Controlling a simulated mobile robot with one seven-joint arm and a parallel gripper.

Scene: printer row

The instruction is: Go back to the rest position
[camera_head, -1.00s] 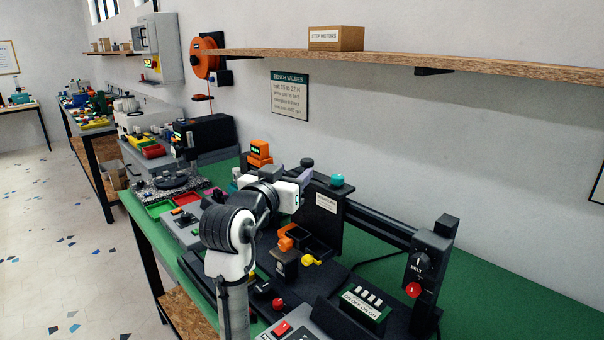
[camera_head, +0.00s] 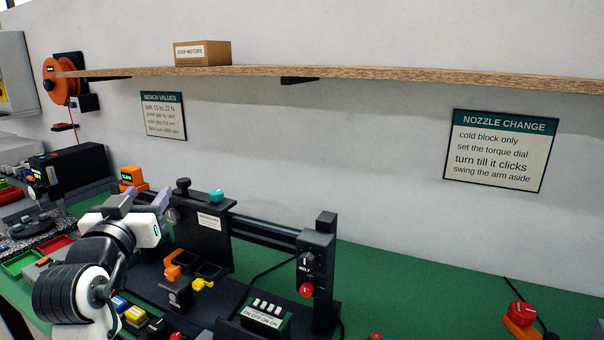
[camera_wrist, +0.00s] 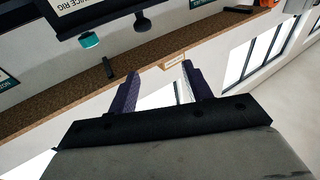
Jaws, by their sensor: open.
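My gripper (camera_head: 148,197) shows at the lower left of the head view, raised above the green bench (camera_head: 385,270) and just left of the black service rig panel (camera_head: 205,240). Its two purple fingers point up and away from the camera. In the wrist view the fingers stand apart, and my gripper (camera_wrist: 160,72) is open with nothing between them. Part of the bench behind my arm is hidden.
A wooden shelf (camera_head: 370,76) with a cardboard box (camera_head: 202,53) runs along the wall above. A belt rail with a black post (camera_head: 318,270) and red knob stands to the right. Orange and yellow parts lie near the panel. The bench's right part is mostly clear.

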